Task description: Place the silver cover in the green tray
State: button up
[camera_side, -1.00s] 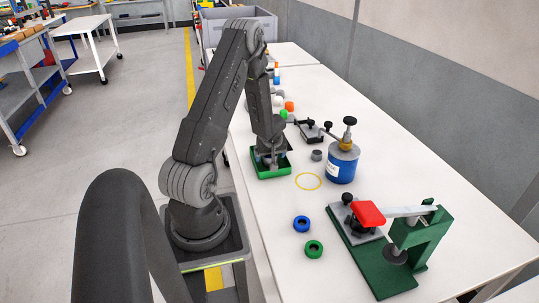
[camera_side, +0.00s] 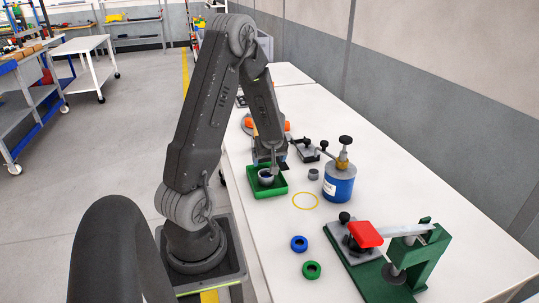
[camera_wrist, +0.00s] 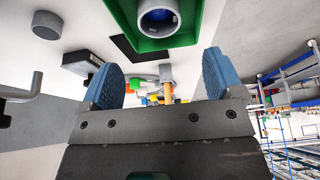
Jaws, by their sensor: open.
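The green tray (camera_side: 265,193) stands on the white table near its left edge. A grey, round, hollow piece that looks like the silver cover (camera_side: 266,179) sits inside it, apart from the tray's walls. In the wrist view the cover (camera_wrist: 174,20) shows with a dark bluish inside, within the green tray (camera_wrist: 127,28) at the top edge. My gripper (camera_wrist: 160,72) is open, with its two blue fingers wide apart and nothing between them. In the side view it is just above the tray and cover, with the fingertips hard to make out.
A blue canister (camera_side: 338,186) with a black knob stands right of the tray. A small grey cylinder (camera_side: 313,174) and a yellow ring (camera_side: 305,201) lie between. Blue (camera_side: 299,243) and green (camera_side: 312,270) rings and a green clamp fixture (camera_side: 410,262) are in front.

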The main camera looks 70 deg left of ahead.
jog(key=w+d+r+m+t, duration=0.4)
jog(key=w+d+r+t, duration=0.3)
jog(key=w+r, duration=0.45)
jog(key=w+d+r+m+t+h, duration=0.1)
jog(key=d+r+m, duration=0.1)
jog(key=d+r, duration=0.3)
jog(key=w+d+r+m+t+h, duration=0.1)
jog(key=w+d+r+m+h, duration=0.2)
jog(key=d, duration=0.5)
jog(key=s+d+r+m+h, duration=0.1)
jog(key=s+d+r+m, duration=0.2)
jog(key=d, duration=0.4)
jog(key=s+d+r+m+h, duration=0.2)
jog(key=s+d+m, duration=0.1)
jog(key=s+d, duration=0.4)
jog(key=s+d+f+m+g+y, duration=0.2)
jog(key=s+d+m+g, duration=0.1)
jog(key=s, duration=0.7)
jog(key=shift+s, duration=0.4)
jog(key=shift+f, duration=0.1)
